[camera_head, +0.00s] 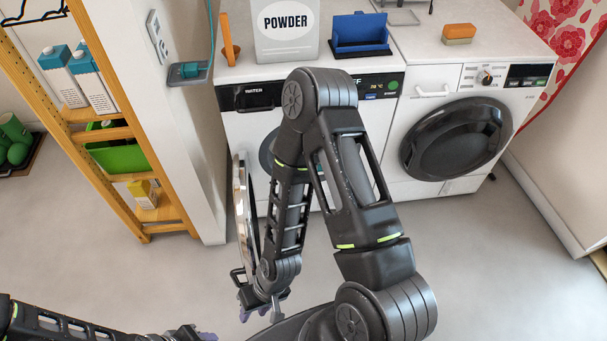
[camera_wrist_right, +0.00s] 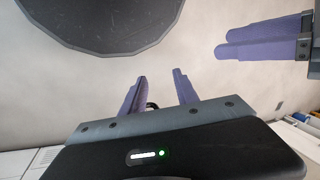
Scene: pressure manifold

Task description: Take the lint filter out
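I cannot make out the lint filter in either view. The left machine (camera_head: 389,115) has its round door (camera_head: 243,210) swung open and seen nearly edge-on. My right arm hides much of its front and opening. My right gripper (camera_head: 252,312) is low in front, near the bottom of that door. In the right wrist view, its purple fingers (camera_wrist_right: 158,77) are apart with no object clearly held; a small dark curved piece shows between their bases. My left gripper (camera_head: 203,336) is at the bottom edge of the head view. Its purple fingers (camera_wrist_right: 255,38) also show in the wrist view.
A powder box (camera_head: 286,38), a blue holder (camera_head: 359,36) and an orange upright piece (camera_head: 229,42) stand on the left machine. The right machine (camera_head: 420,103) has its dark door closed and an orange sponge (camera_head: 459,33) on top. A wooden shelf (camera_head: 95,150) stands left. The floor between is clear.

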